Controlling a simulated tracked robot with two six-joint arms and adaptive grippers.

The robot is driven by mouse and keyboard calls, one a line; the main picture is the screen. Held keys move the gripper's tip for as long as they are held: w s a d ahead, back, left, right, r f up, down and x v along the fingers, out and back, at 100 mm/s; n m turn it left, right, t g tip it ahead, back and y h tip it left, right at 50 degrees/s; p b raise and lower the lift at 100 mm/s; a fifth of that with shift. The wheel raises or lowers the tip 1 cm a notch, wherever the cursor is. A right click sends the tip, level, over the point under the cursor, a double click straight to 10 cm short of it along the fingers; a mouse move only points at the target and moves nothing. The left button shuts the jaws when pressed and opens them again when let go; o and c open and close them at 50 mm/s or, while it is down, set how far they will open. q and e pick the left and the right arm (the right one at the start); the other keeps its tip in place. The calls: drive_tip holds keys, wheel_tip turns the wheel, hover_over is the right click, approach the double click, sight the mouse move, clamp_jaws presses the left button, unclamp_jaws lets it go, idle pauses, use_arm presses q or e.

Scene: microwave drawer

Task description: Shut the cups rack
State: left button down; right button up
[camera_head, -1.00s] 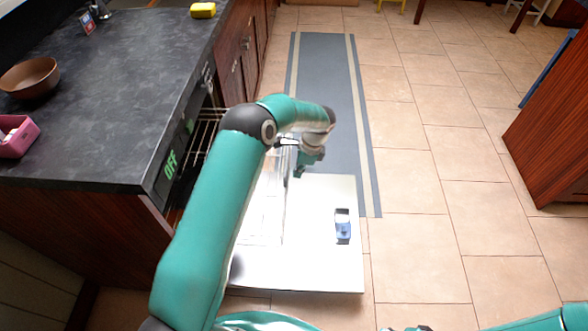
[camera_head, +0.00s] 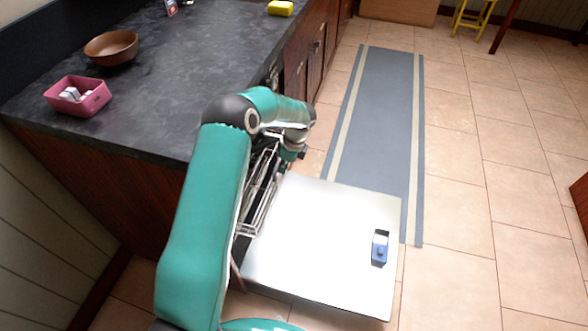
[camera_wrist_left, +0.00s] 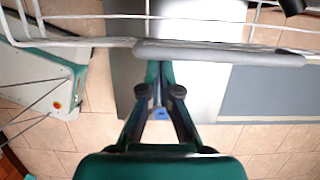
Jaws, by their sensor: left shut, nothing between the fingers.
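The cups rack (camera_head: 262,188) is a wire rack beside the counter front, above the inner end of the lowered door, partly hidden by my left arm. In the left wrist view, its wires and grey front bar (camera_wrist_left: 218,53) cross the top of the picture. My left gripper (camera_head: 300,154) is shut and empty near the rack's far end. Its fingertips (camera_wrist_left: 162,91) show just below the bar in the left wrist view; I cannot tell whether they touch it. My right gripper is out of view.
The pale lowered door (camera_head: 325,220) carries a blue dispenser (camera_head: 380,247). The dark counter (camera_head: 165,100) holds a pink box (camera_head: 78,96), a brown bowl (camera_head: 111,47) and a yellow sponge (camera_head: 280,8). A grey runner (camera_head: 378,130) lies on open tiled floor.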

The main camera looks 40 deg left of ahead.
use_arm(q)
drive_tip(key=shift+s+a, duration=0.1)
drive_tip(key=shift+a, duration=0.2)
drive_tip(key=shift+d, duration=0.1)
